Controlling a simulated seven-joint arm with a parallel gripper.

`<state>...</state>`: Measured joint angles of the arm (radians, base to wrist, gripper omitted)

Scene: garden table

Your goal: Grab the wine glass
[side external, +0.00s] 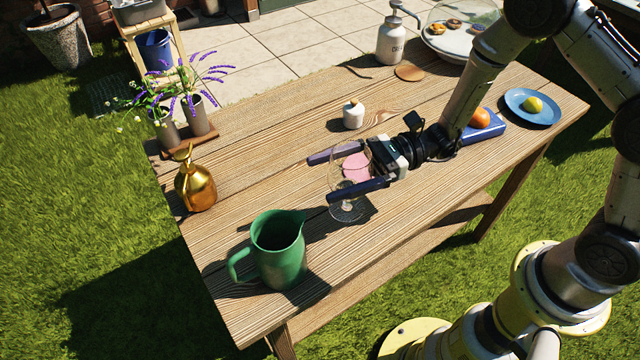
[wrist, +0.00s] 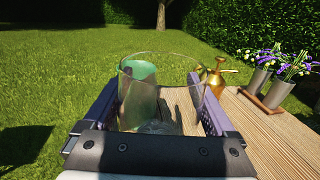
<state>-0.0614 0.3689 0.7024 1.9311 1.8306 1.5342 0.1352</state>
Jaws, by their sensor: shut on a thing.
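The clear wine glass (side external: 347,208) stands about upright near the middle of the table (side external: 245,180), its bowl between the two dark fingers of my gripper (side external: 335,176). My gripper is shut on the glass from the side, with one finger on each side of the bowl. In the wrist view the transparent glass (wrist: 160,100) fills the gap between the fingers. A pink patch shows between the fingers in the side view; I cannot tell if it is in the glass or behind it. I cannot tell whether the foot touches the wood.
A green pitcher (side external: 278,252) and a gold spray bottle (side external: 196,182) stand to the left. A small white jar (side external: 353,115) is behind my gripper.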

